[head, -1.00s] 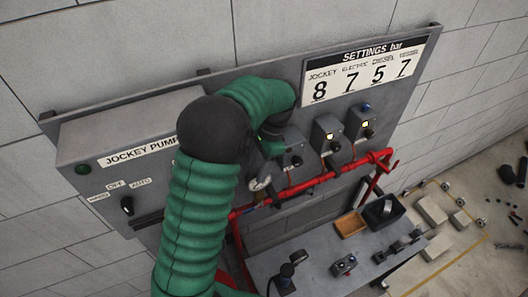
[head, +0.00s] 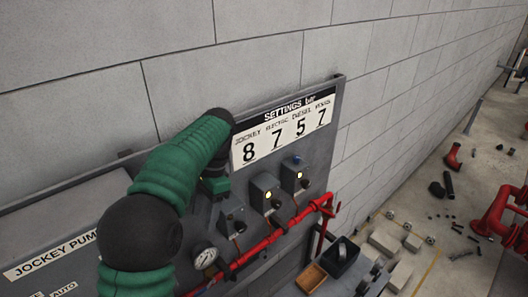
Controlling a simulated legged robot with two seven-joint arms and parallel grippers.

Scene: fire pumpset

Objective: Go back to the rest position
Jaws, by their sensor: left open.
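My left arm, in a green sleeve with black joints, comes in from the lower left and bends over the front of the grey panel (head: 90,205). My left gripper (head: 216,188) hangs at the wrist end, below the left part of the settings sign (head: 285,130) and close to the leftmost switch box (head: 231,218). Its fingers are small and partly hidden by the wrist. No object shows in it. My right gripper is not in view.
A pressure gauge (head: 205,257) and a red pipe (head: 260,245) run along the panel below the switch boxes. An orange tray (head: 311,278) and a black bin (head: 342,258) stand below. Grey blocks (head: 384,241) and red pipework (head: 500,213) are on the floor at right.

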